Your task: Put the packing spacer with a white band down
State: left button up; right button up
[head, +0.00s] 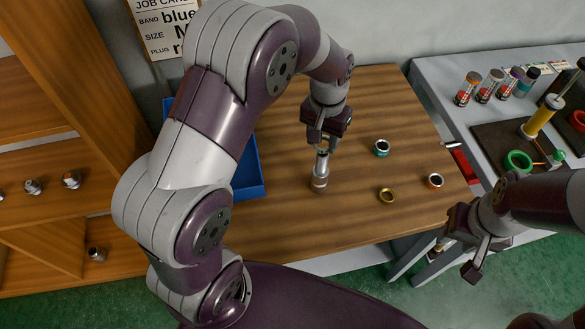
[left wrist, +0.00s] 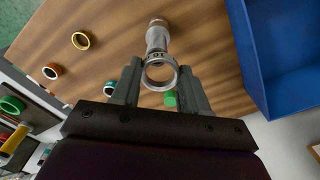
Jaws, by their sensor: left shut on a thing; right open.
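My left gripper (head: 325,142) is over the middle of the wooden table and is shut on a grey metal piece (head: 321,167), which I take to be the packing spacer. It is slim and nearly upright, with a brownish lower end. In the left wrist view the piece (left wrist: 157,38) runs away from the fingers (left wrist: 160,88), with a pale, marked ring at its near end. I cannot tell a white band for sure, nor whether the lower end touches the table. My right gripper (head: 455,258) is open and empty, beyond the table's front right edge.
On the wooden table (head: 285,225) lie a teal ring (head: 382,148), a yellow ring (head: 387,195) and an orange-brown ring (head: 435,181). A blue tray (head: 250,180) is to the left. Shelves (head: 45,225) are left.

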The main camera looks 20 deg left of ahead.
aim_at(325, 155)
pick_arm(q)
jog(key=f, duration=0.3)
jog(key=d+f+p, duration=0.1)
jog(key=f, duration=0.1)
jog(key=shift+s+f, duration=0.1)
jog(key=shift+s, duration=0.1)
jog(key=f, duration=0.4)
jog(key=shift+a, duration=0.35)
jog(key=shift+d+f, duration=0.1)
pick_arm(e)
jog(key=shift+w+d+r, duration=0.1)
jog(key=shift+d+r, duration=0.2)
jog(key=shift+r, duration=0.45)
pick_arm(q)
jog(key=shift+f, duration=0.15)
jog(key=o, duration=1)
